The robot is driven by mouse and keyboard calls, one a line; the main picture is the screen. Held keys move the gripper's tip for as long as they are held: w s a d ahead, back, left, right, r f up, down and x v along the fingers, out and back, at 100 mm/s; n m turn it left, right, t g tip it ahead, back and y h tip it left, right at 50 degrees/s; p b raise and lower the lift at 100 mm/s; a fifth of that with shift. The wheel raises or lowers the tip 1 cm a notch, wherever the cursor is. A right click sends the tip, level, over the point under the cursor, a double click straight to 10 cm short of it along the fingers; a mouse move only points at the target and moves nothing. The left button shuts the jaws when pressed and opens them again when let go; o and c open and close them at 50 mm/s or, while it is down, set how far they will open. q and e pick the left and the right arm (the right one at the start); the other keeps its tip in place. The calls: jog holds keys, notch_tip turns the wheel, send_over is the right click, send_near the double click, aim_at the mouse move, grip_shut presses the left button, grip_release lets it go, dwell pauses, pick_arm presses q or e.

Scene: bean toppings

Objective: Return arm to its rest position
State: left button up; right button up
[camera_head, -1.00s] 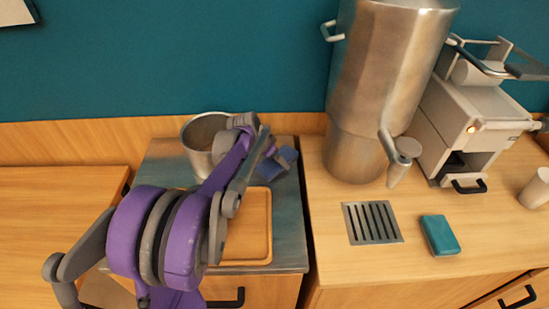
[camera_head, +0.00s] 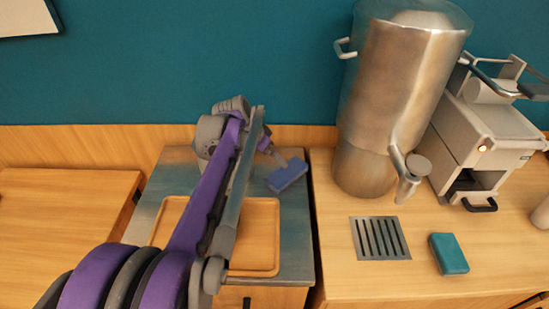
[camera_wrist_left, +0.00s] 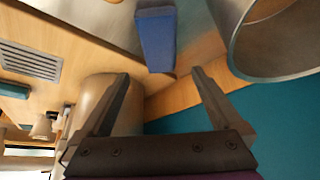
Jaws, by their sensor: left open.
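My left arm, purple and grey, reaches across the head view from the bottom left to the back of the dark counter. My left gripper (camera_wrist_left: 160,75) is open in the left wrist view, with nothing between its fingers. A blue block (camera_head: 287,175) lies on the dark counter near the arm's far end. It also shows in the left wrist view (camera_wrist_left: 155,38), beyond the fingertips and apart from them. A metal pot (camera_wrist_left: 265,60) is at the right of the wrist view; in the head view the arm largely covers its place. My right gripper is out of view.
A wooden tray (camera_head: 262,238) lies under the arm. A tall metal dispenser (camera_head: 385,100), a drain grate (camera_head: 380,238), a teal sponge (camera_head: 448,254) and a coffee machine (camera_head: 487,140) stand on the right counter. The left wooden counter (camera_head: 60,210) is clear.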

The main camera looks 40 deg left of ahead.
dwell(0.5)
pick_arm(q)
jog(key=shift+n+g+y, duration=0.3)
jog(key=shift+n, duration=0.1)
jog(key=s+d+f+p, duration=0.1)
jog(key=s+d+f, duration=0.1)
jog(key=s+d, duration=0.3)
jog(key=s+d+f+p, duration=0.1)
jog(key=s+d+f, duration=0.1)
jog(key=s+d, duration=0.4)
jog(key=s+d+f+p, duration=0.2)
jog(key=s+d, duration=0.4)
jog(key=d, duration=0.7)
jog(key=shift+s+f, duration=0.15)
jog(key=shift+s, duration=0.05)
